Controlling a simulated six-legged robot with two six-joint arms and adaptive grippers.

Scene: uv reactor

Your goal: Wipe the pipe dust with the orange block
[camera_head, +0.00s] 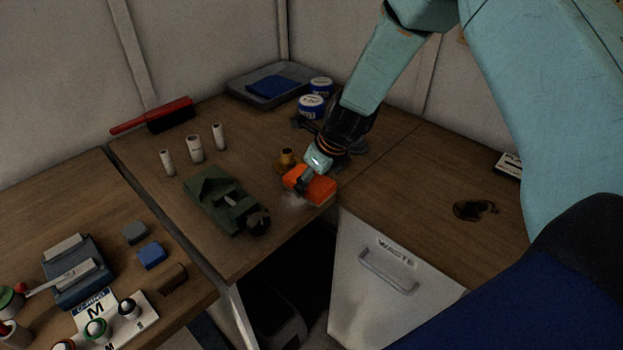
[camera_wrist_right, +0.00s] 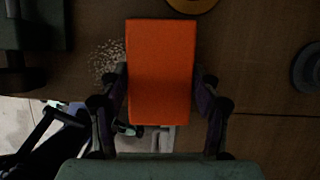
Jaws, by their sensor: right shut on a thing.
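The orange block (camera_head: 312,186) is held by my right gripper (camera_head: 305,180) over the wooden bench near its front corner. In the right wrist view the orange block (camera_wrist_right: 160,72) sits between both fingers of the right gripper (camera_wrist_right: 160,88). A patch of pale dust (camera_wrist_right: 107,60) lies on the bench just left of the block there; a whitish smear (camera_head: 294,199) shows beside the block in the head view. I cannot tell whether the block touches the bench. I see no separate pipe clearly. My left gripper is not in view.
A green model vehicle (camera_head: 222,200) lies left of the block, and a small brass pot (camera_head: 286,160) stands just behind it. White cylinders (camera_head: 195,149), blue-and-white tins (camera_head: 311,106) and a grey tray (camera_head: 240,90) stand farther back. The bench edge and a gap are close in front.

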